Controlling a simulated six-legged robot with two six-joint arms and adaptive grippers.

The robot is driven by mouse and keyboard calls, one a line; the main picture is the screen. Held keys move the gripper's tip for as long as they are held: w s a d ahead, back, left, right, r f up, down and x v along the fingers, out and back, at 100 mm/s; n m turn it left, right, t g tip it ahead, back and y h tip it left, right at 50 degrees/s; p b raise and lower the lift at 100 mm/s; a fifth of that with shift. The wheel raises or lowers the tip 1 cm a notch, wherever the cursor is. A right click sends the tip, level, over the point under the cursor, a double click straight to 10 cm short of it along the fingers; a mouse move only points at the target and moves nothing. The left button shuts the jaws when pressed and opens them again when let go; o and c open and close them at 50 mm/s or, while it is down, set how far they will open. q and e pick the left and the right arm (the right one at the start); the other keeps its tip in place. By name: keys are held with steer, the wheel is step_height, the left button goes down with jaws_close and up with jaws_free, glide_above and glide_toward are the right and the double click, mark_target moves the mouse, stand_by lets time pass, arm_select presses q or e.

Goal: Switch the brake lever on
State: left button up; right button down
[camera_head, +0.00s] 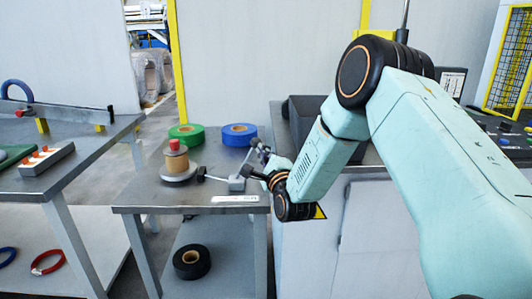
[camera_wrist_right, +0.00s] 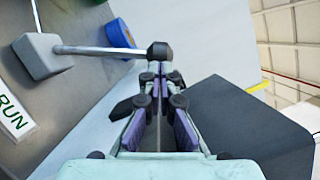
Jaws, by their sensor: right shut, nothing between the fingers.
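The brake lever (camera_wrist_right: 105,51) is a thin grey rod rising from a grey block, with a black knob at its end. In the head view its block (camera_head: 236,184) sits near the right front of the small table, and the rod leans up and slightly right. My right gripper (camera_wrist_right: 159,72) is shut and empty, its fingertips at the black knob (camera_wrist_right: 159,50). I cannot tell whether they touch. The right gripper (camera_head: 263,156) also shows small in the head view, right of the lever. A RUN label (camera_wrist_right: 12,117) lies by the block. My left gripper is not in view.
The small table (camera_head: 150,196) also holds a spool with a red top (camera_head: 176,160), a green roll (camera_head: 186,134) and a blue roll (camera_head: 240,134). A black roll (camera_head: 192,261) lies on its lower shelf. A grey cabinet (camera_head: 375,230) stands to the right, another table (camera_head: 90,150) left.

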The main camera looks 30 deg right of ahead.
steer(key=shift+w+a+r+n, duration=0.15)
steer(key=shift+a+r+n, duration=0.15)
steer(key=shift+n, duration=0.1)
steer(key=w+a+r+n+g+p, duration=0.2)
steer(key=w+a+n+p, duration=0.3)
steer(key=a+n, duration=0.2)
steer(key=shift+w+a+y, duration=0.15)
steer(key=shift+a+y, duration=0.25)
steer(key=shift+a, duration=0.4)
steer(key=shift+f, duration=0.1)
steer(key=shift+p, duration=0.3)
